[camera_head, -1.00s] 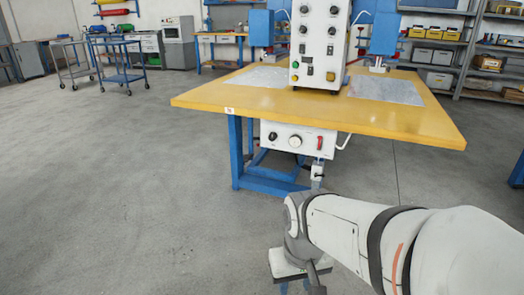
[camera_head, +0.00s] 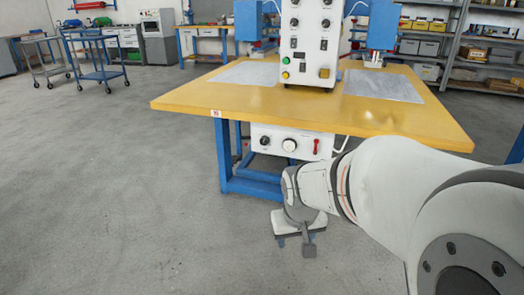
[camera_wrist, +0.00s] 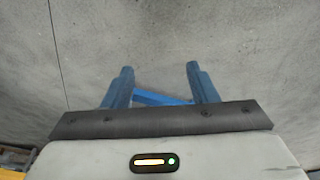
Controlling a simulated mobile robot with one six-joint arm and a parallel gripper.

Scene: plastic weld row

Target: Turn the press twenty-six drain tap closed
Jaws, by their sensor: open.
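The press (camera_head: 309,45) is a white control column on a yellow-topped bench with blue legs. A white panel (camera_head: 277,143) under the front edge carries knobs, a round dial (camera_head: 289,145) and a small red lever (camera_head: 316,146). I cannot tell whether the red lever is the drain tap. The fitting below the panel's right end is now hidden behind my arm. My gripper (camera_head: 294,242) points down in front of the bench, apart from the panel. In the wrist view its two blue fingers (camera_wrist: 160,75) are spread, with only floor between their tips.
The yellow bench top (camera_head: 215,97) overhangs the panel, and a blue leg (camera_head: 222,155) stands left of my gripper. Open grey floor (camera_head: 120,190) lies to the left. Trolleys (camera_head: 92,62) and shelves (camera_head: 462,55) stand farther back.

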